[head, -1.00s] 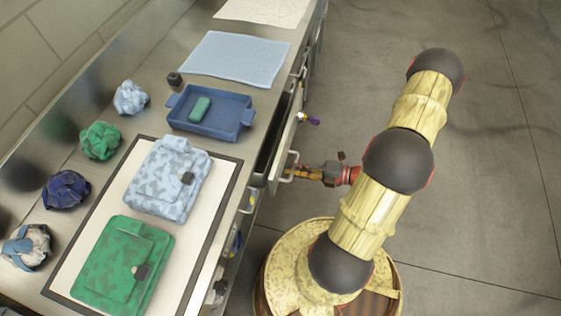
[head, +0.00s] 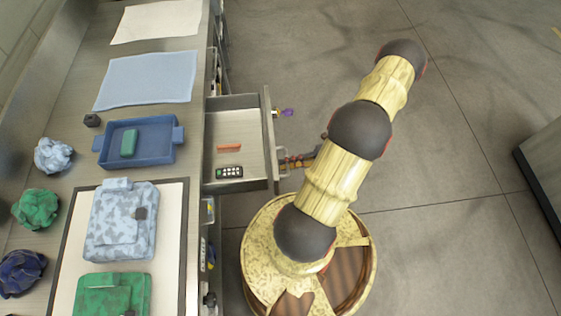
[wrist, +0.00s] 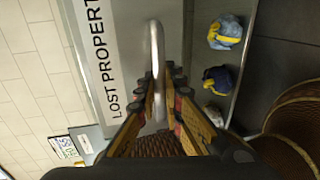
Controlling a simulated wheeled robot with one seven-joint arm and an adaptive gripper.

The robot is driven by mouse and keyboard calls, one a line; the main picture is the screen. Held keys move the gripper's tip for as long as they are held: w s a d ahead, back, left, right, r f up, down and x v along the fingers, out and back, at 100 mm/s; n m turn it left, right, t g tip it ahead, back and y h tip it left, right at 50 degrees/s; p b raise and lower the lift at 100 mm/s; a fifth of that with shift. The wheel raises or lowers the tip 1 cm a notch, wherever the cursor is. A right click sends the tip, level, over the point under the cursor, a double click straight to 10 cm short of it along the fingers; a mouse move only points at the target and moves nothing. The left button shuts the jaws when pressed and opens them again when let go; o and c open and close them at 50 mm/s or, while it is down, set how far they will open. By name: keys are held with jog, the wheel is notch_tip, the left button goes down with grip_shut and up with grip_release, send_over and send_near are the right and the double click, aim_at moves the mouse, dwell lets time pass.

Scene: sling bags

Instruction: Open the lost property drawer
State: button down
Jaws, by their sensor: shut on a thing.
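The lost property drawer (head: 236,130) is pulled well out from the counter, and its inside shows in the head view. An orange-red bar (head: 229,148) and a black remote-like object with buttons (head: 229,172) lie in it. In the wrist view its front (wrist: 112,50) bears a label reading "LOST PROPERT", with the end cut off. My gripper (wrist: 158,95) is shut on the metal drawer handle (wrist: 155,50), which stands between its fingers. In the head view my gripper (head: 297,161) is at the drawer front, partly hidden by my arm.
The counter holds a blue tray (head: 165,154) with a green item, a light-blue bag (head: 105,225), a green bag (head: 100,295) and several crumpled bags at left. A purple-tipped item (head: 288,112) sticks out by the drawer front. Open floor (head: 450,150) lies to the right.

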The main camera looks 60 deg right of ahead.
dwell(0.3)
jog(key=c, duration=2)
grip_release()
jog(key=shift+o, duration=0.2)
jog(key=v, duration=1.2)
jog(key=shift+f, duration=0.1)
